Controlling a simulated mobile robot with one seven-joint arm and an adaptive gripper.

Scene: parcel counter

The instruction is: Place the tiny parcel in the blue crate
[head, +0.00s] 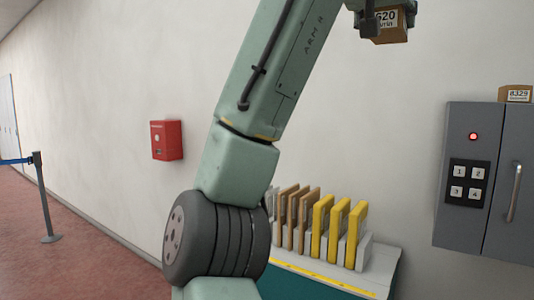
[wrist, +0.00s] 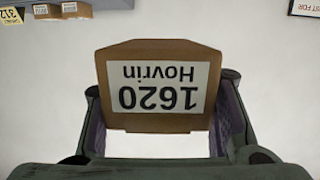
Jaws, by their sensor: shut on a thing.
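A small brown parcel (wrist: 113,72) with a white label reading "1620 Hovrin" is between the fingers of my gripper (wrist: 160,108). The label is upside down in the wrist view. My gripper is shut on this parcel. In the head view the parcel (head: 392,35) is high up at the top edge, in front of the bare wall, and the upper part of the gripper is cut off by the frame. No blue crate shows in either view.
A grey cabinet (head: 470,225) with a keypad hangs at the right, with another small parcel (head: 517,95) on top. Brown and yellow upright pieces (head: 322,228) stand on a counter (head: 340,283). A red box (head: 166,140) is on the wall.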

